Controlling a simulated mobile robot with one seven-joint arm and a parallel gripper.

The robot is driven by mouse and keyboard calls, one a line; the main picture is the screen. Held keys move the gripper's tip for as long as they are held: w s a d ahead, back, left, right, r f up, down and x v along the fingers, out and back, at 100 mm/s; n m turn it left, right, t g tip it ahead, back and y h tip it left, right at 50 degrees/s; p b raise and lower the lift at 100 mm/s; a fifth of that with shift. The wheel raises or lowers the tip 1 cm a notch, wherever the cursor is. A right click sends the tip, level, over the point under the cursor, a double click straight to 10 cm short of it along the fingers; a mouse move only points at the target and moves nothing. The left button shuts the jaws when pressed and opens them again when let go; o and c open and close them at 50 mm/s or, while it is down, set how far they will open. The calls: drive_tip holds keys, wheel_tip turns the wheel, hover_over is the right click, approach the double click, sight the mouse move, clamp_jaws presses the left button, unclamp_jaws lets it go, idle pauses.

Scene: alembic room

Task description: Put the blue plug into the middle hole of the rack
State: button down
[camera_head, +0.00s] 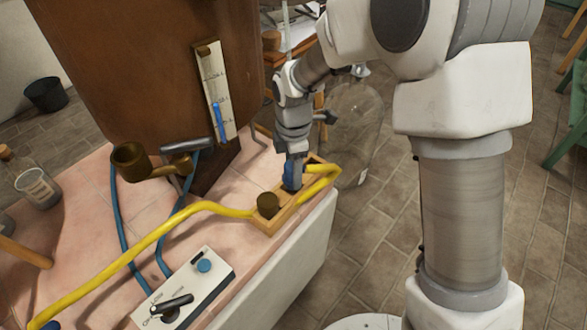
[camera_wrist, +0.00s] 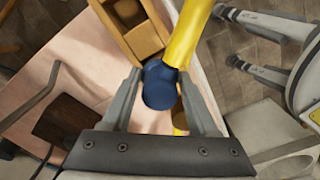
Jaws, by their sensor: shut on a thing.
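The blue plug (camera_wrist: 160,86) is between the two fingers of my gripper (camera_wrist: 161,80) in the wrist view. The gripper is shut on it, and a yellow hose (camera_wrist: 187,32) runs from the plug. In the head view my gripper (camera_head: 293,180) points down at the wooden rack (camera_head: 286,216), with a bit of the blue plug (camera_head: 287,172) showing beside the fingers. In the wrist view the rack (camera_wrist: 113,30) lies past the plug, at the top. A brown round plug (camera_head: 268,204) stands in the rack's near end. The middle hole is largely hidden in the head view.
The rack lies near the pink tabletop's right edge (camera_head: 318,207). The yellow hose (camera_head: 180,222) crosses the table to the rack. A white switch box (camera_head: 187,290), a brown cup fitting (camera_head: 130,160) and blue hoses lie left. A large brown vessel (camera_head: 140,70) stands behind.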

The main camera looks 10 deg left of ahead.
drive_tip(key=shift+f+b, duration=0.3)
drive_tip(key=shift+f, duration=1.1)
idle(2.6)
drive_tip(key=shift+c, duration=0.4)
unclamp_jaws()
drive_tip(key=shift+r, duration=0.15)
drive_tip(key=shift+r+p, duration=3.05)
drive_tip(key=shift+r, duration=0.35)
